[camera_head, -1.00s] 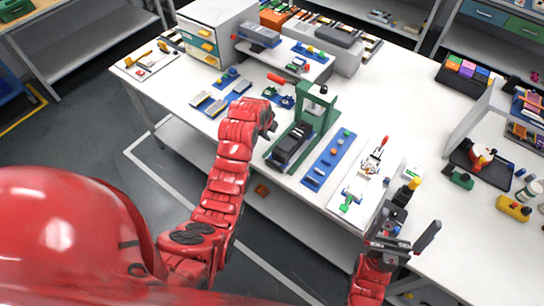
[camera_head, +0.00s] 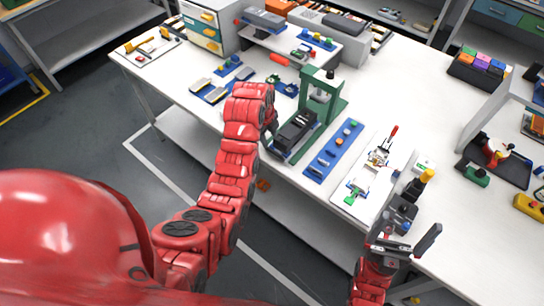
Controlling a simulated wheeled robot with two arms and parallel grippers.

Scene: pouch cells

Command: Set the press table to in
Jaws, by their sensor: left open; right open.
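My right gripper (camera_head: 408,244) is open and empty near the bench's front edge, right of the press.
A blue strip with several knobs (camera_head: 333,152) lies right of the press. Beyond it is a white board with a red-handled clamp (camera_head: 378,160). A dark device with a yellow-topped bottle (camera_head: 420,184) stands by my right gripper. Blue trays (camera_head: 210,92) lie left of the press.

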